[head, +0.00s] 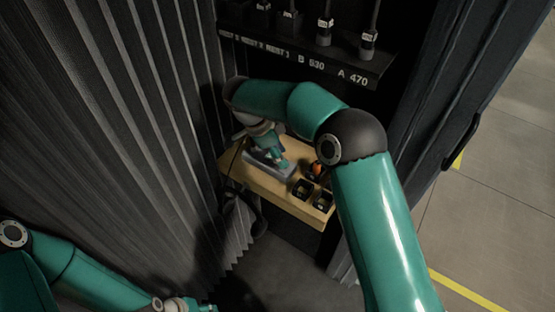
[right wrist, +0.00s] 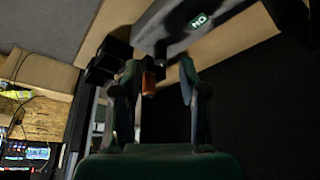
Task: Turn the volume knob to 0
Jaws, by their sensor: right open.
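A grey device (head: 268,164) lies on a wooden shelf, below my right gripper (head: 272,147) in the head view. The gripper partly covers the device. In the right wrist view the device (right wrist: 180,28) is dark, with a small lit green-white sign. My right gripper (right wrist: 162,72) is open there, its fingers apart below the device. My left gripper (head: 183,304) shows only partly at the bottom edge of the head view, away from the shelf.
The wooden shelf (head: 250,184) also bears black open boxes (head: 303,188) and an orange item (head: 316,168) close to my right arm. The orange item (right wrist: 149,83) shows near the left finger in the wrist view. A labelled rack (head: 310,62) hangs behind; a ribbed wall stands left.

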